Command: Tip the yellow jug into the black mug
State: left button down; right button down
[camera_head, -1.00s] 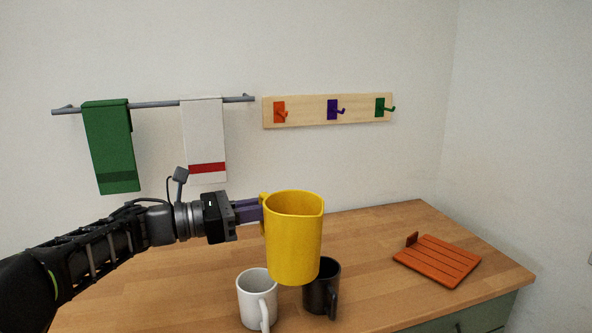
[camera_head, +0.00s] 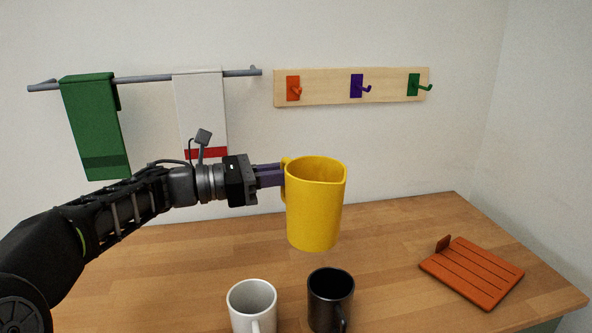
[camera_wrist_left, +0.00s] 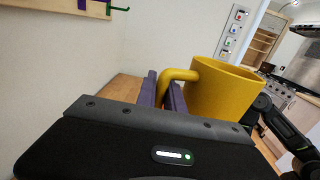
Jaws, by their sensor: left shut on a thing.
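The yellow jug (camera_head: 315,206) is held upright in the air by my left gripper (camera_head: 274,175), which is shut on its handle. In the left wrist view the jug (camera_wrist_left: 221,92) stands beyond the purple fingers (camera_wrist_left: 163,95), with its handle between them. The jug's inside is mostly hidden. The black mug (camera_head: 331,300) stands on the worktop in front of and below the jug, apart from it, with its open mouth up. My right gripper is not in view.
A white mug (camera_head: 251,304) stands just left of the black mug. An orange slatted board (camera_head: 472,272) lies at the right of the wooden worktop (camera_head: 400,262). A towel rail (camera_head: 140,79) and a hook board (camera_head: 322,88) are on the wall behind.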

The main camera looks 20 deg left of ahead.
pick_arm(q)
jog(key=m+p, duration=0.1)
jog(key=r+m+y+p, duration=0.1)
jog(key=m+p, duration=0.2)
jog(key=p, duration=0.1)
jog(key=shift+w+a+r+m+y, duration=0.2)
jog(key=shift+r+m+y, duration=0.1)
jog(key=shift+y, duration=0.1)
jog(key=shift+s+r+m+g, duration=0.25)
jog(key=shift+m+g, duration=0.05)
jog(key=shift+g, duration=0.2)
dwell(0.5)
jog(key=shift+b, duration=0.4)
dwell(0.6)
jog(key=shift+d+r+m+b, duration=0.1)
jog(key=shift+r+m+b, duration=0.15)
jog(key=shift+m+b, duration=0.15)
jog(key=shift+s+r, duration=0.1)
jog(key=shift+r, duration=0.15)
jog(key=shift+s+d+m+y+b, duration=0.15)
jog(key=shift+m+y+b, duration=0.15)
jog(key=shift+m+b, duration=0.15)
dwell(0.7)
